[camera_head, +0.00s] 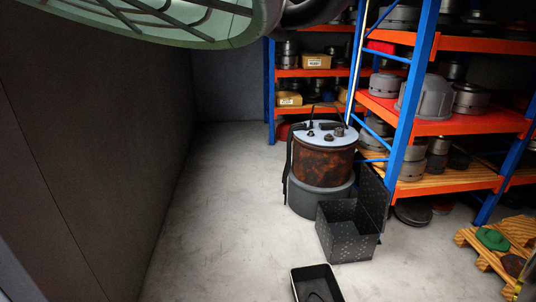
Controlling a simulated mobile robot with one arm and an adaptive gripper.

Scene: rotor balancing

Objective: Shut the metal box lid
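The metal box (345,243) is dark grey with a perforated pattern. It stands on the floor right of centre, in front of a grey drum. Its lid (376,196) is open and stands roughly upright along the box's back right side. The front of the box faces me and its inside looks dark; I cannot tell whether it holds anything. My gripper is not in view.
A rusty cylinder with a pale top (325,160) stands on the grey drum (322,198) behind the box. A black open tray (317,284) lies in front. Loaded blue-orange shelves (443,126) and a wooden pallet (490,245) are right. Bare floor (215,230) lies left.

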